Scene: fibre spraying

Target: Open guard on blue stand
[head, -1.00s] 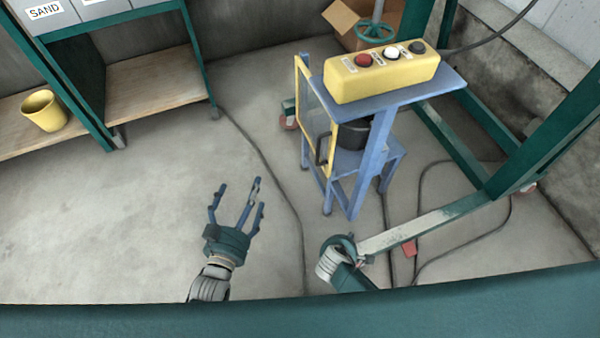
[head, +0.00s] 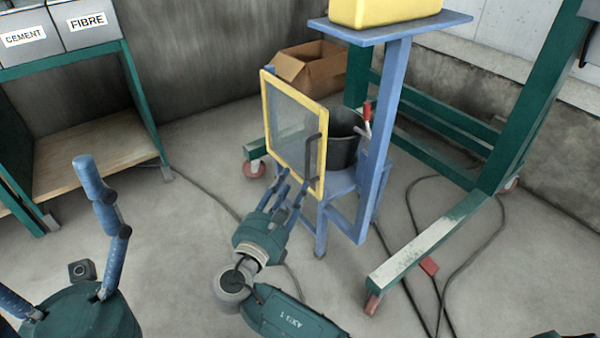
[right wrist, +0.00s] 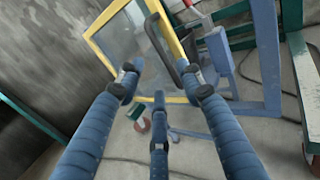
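The guard is a clear panel in a yellow frame (head: 268,112) with a dark vertical handle (head: 311,156) near its right edge. It stands upright at the front left of the blue stand (head: 393,90); I cannot tell whether it is fully closed. My right gripper (head: 286,187) is open and empty just below the handle, its fingers pointing up at the guard's lower edge. In the right wrist view the handle (right wrist: 160,45) lies beyond and between the spread fingertips. My left gripper (head: 62,240) is open and empty at the lower left, close to the camera.
A black bucket (head: 344,145) sits on the stand behind the guard, near a red-handled lever (head: 366,112). A yellow box (head: 385,12) is on top. A cardboard box (head: 310,70), green wheeled frame (head: 428,238) and cables surround it. A shelf (head: 85,158) is at left.

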